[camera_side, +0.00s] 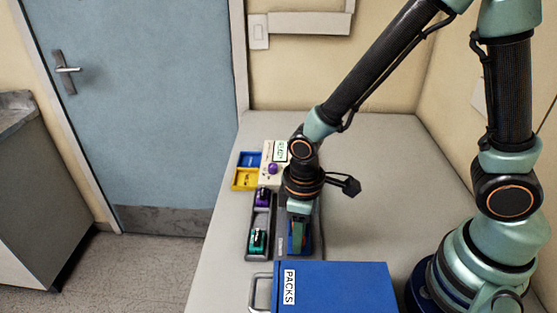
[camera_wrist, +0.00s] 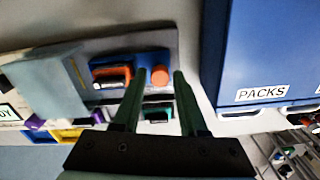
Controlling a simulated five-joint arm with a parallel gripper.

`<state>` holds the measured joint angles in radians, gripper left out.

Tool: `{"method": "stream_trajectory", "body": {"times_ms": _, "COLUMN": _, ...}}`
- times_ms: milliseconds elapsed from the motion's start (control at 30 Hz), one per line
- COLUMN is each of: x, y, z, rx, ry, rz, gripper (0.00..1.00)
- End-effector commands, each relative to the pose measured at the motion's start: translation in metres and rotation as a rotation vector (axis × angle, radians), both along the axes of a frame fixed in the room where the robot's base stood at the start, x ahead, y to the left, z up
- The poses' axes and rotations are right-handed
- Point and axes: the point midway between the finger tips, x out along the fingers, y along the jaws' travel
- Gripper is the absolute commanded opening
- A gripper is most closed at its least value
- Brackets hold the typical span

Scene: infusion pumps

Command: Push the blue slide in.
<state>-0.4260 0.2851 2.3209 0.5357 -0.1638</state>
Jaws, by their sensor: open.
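The blue slide (camera_wrist: 125,59) shows in the wrist view, sticking out from the grey pump base (camera_wrist: 100,44). An orange-fronted pack (camera_wrist: 111,76) sits in it, and a round orange knob (camera_wrist: 160,76) is at its right end. My gripper (camera_wrist: 161,74) is open, with the knob between its two green fingertips in the picture; I cannot tell whether they touch it. In the side view my gripper (camera_side: 299,247) points down over the slide (camera_side: 308,240) and hides most of it.
A blue PACKS box (camera_side: 340,285) stands close in front of the slide. The beige pump panel (camera_side: 272,163) and blue and yellow trays (camera_side: 246,178) are behind. The table's right side is clear.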

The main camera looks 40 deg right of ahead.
Motion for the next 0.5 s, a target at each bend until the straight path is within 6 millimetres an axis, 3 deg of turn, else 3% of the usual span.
{"method": "stream_trajectory", "body": {"times_ms": 233, "x": 0.0, "y": 0.0, "z": -0.0003, "rx": 0.0, "ry": 0.0, "rz": 0.0, "gripper": 0.42}}
{"method": "stream_trajectory", "body": {"times_ms": 333, "x": 0.0, "y": 0.0, "z": -0.0002, "rx": 0.0, "ry": 0.0, "rz": 0.0, "gripper": 0.04}}
{"method": "stream_trajectory", "body": {"times_ms": 500, "x": 0.0001, "y": 0.0001, "z": -0.0001, "rx": 0.0, "ry": 0.0, "rz": 0.0, "gripper": 0.0}}
